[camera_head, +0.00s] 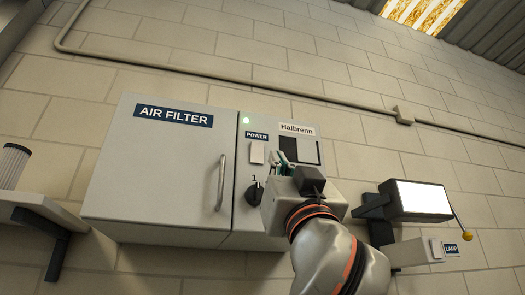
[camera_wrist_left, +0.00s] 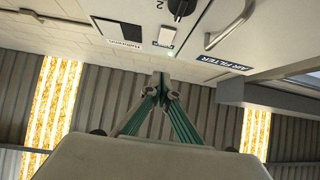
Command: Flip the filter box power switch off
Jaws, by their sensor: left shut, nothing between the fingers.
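The grey filter box (camera_head: 155,185) hangs on the block wall, with an AIR FILTER label on its door. Its right panel carries the white power switch (camera_head: 257,152) under a POWER label, with a lit green light (camera_head: 246,121) above. The switch (camera_wrist_left: 166,36) also shows in the left wrist view, upside down; I cannot tell its tilt. My left gripper (camera_head: 283,154) is in front of the panel, just right of the switch, and hides part of the dark display. In the wrist view its green fingers (camera_wrist_left: 160,82) meet at the tips, empty. My right gripper is not seen.
A black dial (camera_head: 254,193) sits below the switch, and a door handle (camera_head: 221,182) to its left. A shelf (camera_head: 35,208) with a ribbed cylinder is at the left.

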